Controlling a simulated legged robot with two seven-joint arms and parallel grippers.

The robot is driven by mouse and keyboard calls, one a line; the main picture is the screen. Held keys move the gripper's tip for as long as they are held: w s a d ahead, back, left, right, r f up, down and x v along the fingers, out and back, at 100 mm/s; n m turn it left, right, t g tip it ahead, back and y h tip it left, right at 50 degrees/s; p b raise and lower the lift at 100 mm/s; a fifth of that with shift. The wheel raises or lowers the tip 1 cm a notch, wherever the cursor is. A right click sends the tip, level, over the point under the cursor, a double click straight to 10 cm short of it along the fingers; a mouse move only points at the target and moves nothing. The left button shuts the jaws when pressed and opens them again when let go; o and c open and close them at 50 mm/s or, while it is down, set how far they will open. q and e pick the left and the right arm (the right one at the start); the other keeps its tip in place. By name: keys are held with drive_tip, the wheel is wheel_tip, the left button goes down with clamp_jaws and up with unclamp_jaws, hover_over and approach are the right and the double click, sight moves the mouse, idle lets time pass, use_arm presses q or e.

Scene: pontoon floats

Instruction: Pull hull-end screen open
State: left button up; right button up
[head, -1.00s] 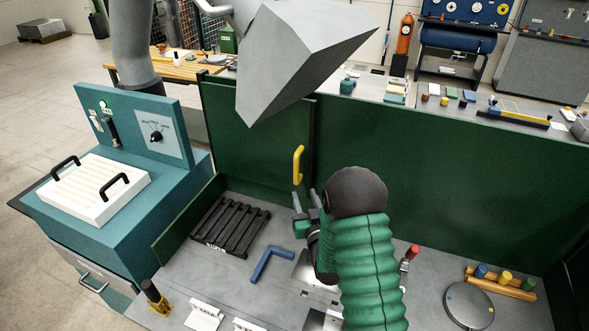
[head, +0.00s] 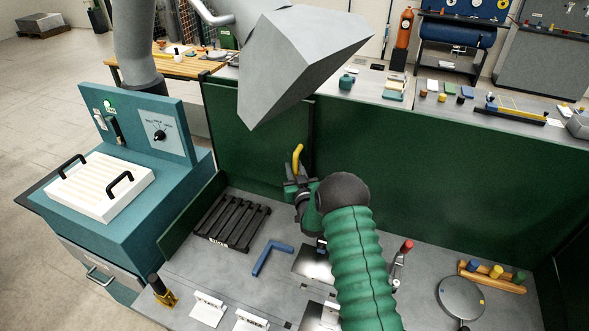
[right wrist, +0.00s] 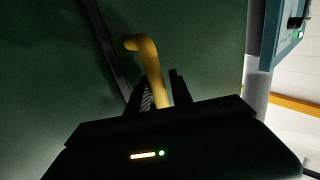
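The hull-end screen looks to be the dark green panel (head: 225,130) at the back left of the bench in the head view. It stands upright beside a longer green wall (head: 430,170). A yellow handle (head: 297,158) is on its right part. My right gripper (head: 295,172) is at the lower part of this handle. In the right wrist view the yellow handle (right wrist: 152,68) runs between the two fingers (right wrist: 162,92), which look open around it; contact is not clear. The handle's lower end is hidden by the gripper. My left gripper is not in view.
A teal cabinet (head: 130,225) with a white lid stands at left. A grey angular hood (head: 295,60) hangs above the screen. A black slatted rack (head: 232,222) and a blue angle piece (head: 270,257) lie on the bench before the screen.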

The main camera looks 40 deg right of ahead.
drive_tip(key=shift+d+f, duration=0.1)
drive_tip(key=shift+d, duration=0.2)
clamp_jaws()
drive_tip(key=shift+a, duration=0.1)
idle(0.7)
